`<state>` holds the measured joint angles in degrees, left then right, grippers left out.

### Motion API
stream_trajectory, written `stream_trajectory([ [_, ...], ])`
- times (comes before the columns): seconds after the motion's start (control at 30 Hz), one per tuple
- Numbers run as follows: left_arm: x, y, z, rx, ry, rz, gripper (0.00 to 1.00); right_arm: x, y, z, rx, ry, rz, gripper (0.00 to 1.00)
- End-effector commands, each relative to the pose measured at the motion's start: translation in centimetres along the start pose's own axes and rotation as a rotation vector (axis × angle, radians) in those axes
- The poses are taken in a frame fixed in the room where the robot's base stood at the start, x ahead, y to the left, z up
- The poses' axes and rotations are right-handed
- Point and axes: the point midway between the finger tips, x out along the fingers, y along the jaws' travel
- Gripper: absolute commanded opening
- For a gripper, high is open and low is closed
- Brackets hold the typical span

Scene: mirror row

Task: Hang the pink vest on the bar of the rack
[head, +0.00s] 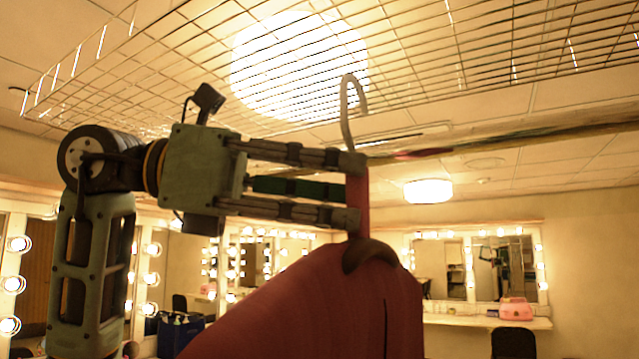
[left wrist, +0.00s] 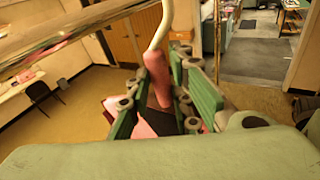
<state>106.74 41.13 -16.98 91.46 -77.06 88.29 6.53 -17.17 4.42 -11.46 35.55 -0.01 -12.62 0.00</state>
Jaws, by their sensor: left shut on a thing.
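The pink vest (head: 320,305) hangs below my left gripper (head: 352,190) on a hanger with a dark shoulder piece and a pale hook (head: 347,105). My left gripper is shut on the hanger's pink neck, which shows upright between the fingers in the left wrist view (left wrist: 159,80). The hook stands above the fingers. The shiny bar of the rack (head: 540,136) runs from the right edge toward the gripper in the head view. In the left wrist view the bar (left wrist: 75,38) crosses the top left, beside the hook. I see no clear contact between them. My right gripper is out of view.
A wire grid (head: 470,50) and a bright round lamp (head: 298,65) are overhead. Lit mirrors (head: 445,265) line the back wall, with a pink case (head: 515,309) on the counter. Open floor (left wrist: 75,115) shows in the left wrist view.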

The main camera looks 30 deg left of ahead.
Motion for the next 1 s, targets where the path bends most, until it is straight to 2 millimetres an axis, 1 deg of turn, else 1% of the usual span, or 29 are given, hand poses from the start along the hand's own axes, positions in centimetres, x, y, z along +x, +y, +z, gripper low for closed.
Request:
stream_trajectory([
  [1.0,4.3,6.9,0.0,-0.002,-0.003,-0.002,0.00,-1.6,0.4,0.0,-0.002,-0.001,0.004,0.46],
])
